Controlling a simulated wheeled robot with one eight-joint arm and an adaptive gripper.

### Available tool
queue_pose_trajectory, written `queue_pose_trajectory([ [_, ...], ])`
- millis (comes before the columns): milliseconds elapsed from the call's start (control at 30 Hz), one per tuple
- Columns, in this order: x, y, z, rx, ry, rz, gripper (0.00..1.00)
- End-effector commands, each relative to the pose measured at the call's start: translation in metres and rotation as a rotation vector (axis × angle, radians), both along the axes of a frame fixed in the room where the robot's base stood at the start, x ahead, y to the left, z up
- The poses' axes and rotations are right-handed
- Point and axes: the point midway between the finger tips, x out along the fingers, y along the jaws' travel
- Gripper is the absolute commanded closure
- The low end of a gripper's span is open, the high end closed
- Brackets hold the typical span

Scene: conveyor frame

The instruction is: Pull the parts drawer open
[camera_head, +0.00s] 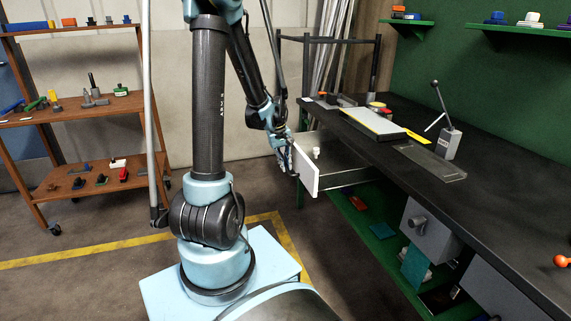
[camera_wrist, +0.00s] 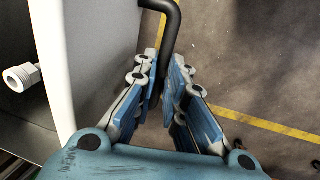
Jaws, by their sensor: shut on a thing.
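The parts drawer's white front panel (camera_head: 307,178) stands well out from under the dark workbench, so the drawer is open and its inside shows. In the wrist view the panel (camera_wrist: 95,50) is at the left, with the black curved handle (camera_wrist: 170,22) on its outer side. My gripper (camera_head: 284,160) is at the outer face of the panel. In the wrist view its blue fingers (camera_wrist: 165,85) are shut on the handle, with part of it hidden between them. A white threaded fitting (camera_head: 316,152) is inside the drawer; it also shows in the wrist view (camera_wrist: 20,76).
The workbench (camera_head: 500,185) runs along the right, with a yellow-edged tray (camera_head: 370,124) and a lever device (camera_head: 449,142) on it. A grey box (camera_head: 430,230) hangs below. A wooden shelf cart (camera_head: 75,118) stands left. The floor before the drawer is clear.

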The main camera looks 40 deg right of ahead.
Motion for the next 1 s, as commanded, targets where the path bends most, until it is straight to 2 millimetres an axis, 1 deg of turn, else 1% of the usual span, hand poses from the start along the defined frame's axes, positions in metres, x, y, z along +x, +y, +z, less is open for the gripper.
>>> queue_pose_trajectory([
  [33,-0.004,0.002,0.0,0.002,0.006,-0.002,1.0],
  [167,-0.005,0.002,0.0,0.002,0.007,-0.003,1.0],
  [200,-0.005,0.001,0.0,0.003,0.008,-0.004,0.82],
  [267,-0.005,0.001,0.0,0.002,0.007,-0.003,0.69],
  [667,-0.004,-0.001,0.002,0.001,0.004,-0.005,0.69],
  [867,-0.004,0.001,0.018,0.001,0.004,-0.006,0.69],
  [1000,-0.003,0.005,0.036,0.001,0.004,-0.006,0.69],
])
